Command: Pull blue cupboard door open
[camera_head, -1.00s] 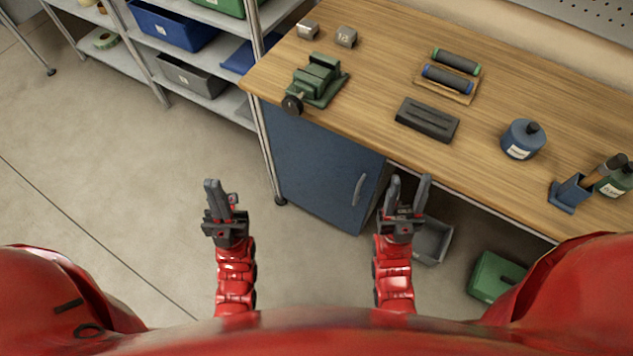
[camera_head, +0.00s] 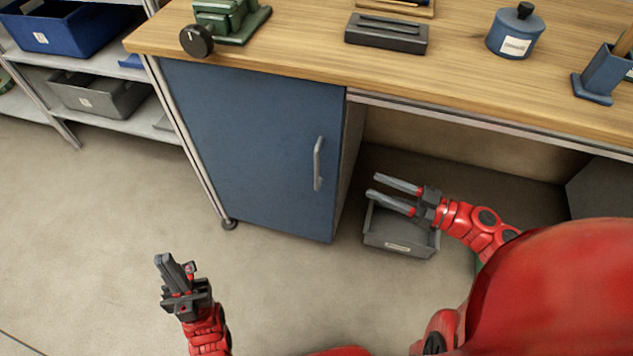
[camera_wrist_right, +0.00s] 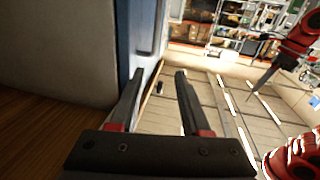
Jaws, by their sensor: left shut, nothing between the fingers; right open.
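The blue cupboard door (camera_head: 255,140) is closed beneath the left end of the workbench. Its vertical grey handle (camera_head: 318,164) is near the door's right edge. My right gripper (camera_head: 372,185) is open and empty, right of the handle and pointing left toward it, apart from it in the picture. In the right wrist view the open fingers (camera_wrist_right: 160,73) have nothing between them, and a blue strip of the cupboard (camera_wrist_right: 140,18) shows beyond the left finger. My left gripper (camera_head: 174,264) is shut and empty over the floor, lower left of the door.
The wooden workbench (camera_head: 300,38) carries a green vise (camera_head: 232,18), a dark block (camera_head: 386,34) and a blue canister (camera_head: 515,32). A grey bin (camera_head: 400,238) is on the floor under the bench, behind my right gripper. The floor before the door is clear.

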